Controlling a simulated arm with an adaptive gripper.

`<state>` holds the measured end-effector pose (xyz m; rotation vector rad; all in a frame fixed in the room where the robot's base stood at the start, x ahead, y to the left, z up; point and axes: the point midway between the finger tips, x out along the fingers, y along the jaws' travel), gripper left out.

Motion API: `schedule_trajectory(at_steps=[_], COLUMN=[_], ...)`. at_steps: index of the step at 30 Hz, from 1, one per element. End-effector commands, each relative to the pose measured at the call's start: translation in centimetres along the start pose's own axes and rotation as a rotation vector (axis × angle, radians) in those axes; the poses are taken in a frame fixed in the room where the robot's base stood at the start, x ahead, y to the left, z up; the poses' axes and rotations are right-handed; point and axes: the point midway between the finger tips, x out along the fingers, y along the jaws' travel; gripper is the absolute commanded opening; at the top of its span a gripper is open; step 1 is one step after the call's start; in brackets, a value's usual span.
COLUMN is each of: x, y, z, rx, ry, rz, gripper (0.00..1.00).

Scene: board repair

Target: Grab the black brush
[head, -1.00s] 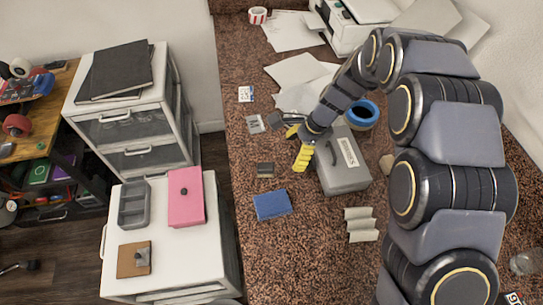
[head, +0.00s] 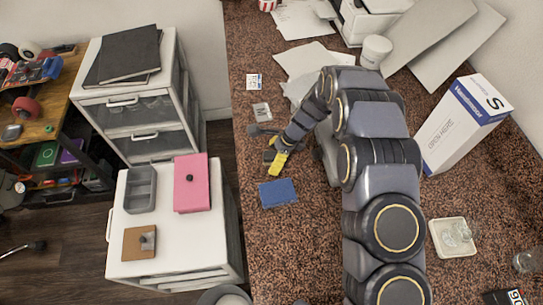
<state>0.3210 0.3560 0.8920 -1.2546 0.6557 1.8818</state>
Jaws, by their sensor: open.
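A small dark block (head: 267,156), which looks like the black brush, lies on the brown speckled counter just above the blue block in the head view. My gripper (head: 275,157) is right at it, with a yellow fingertip over or beside its right part. The gripper is open. Its other fingertip is not clearly visible, and I cannot tell whether the fingers touch the brush.
A blue block (head: 278,193) lies just below the brush. A grey case (head: 327,158) is mostly hidden behind my arm. Small cards (head: 261,110) lie above. A white cabinet (head: 169,245) stands left, beyond the counter edge.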

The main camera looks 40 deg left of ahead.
Motion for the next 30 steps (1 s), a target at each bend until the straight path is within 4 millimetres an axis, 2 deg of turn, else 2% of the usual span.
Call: schedule_trajectory(at_steps=[5, 8, 9, 10, 23, 30], x=[0.0, 0.0, -0.1, -0.1, 0.0, -1.4], y=[-0.1, -0.1, -0.1, -0.1, 0.0, -0.1], z=[0.0, 0.0, 0.0, 0.0, 0.0, 0.5], rx=[0.0, 0.0, -0.001, -0.001, -0.001, -0.002], ry=[0.0, 0.0, 0.0, 0.0, 0.002, 0.002], rz=[-0.002, -0.002, -0.002, -0.002, -0.002, -0.005], gripper=[0.66, 0.28, 0.11, 0.0, 0.0, 0.0])
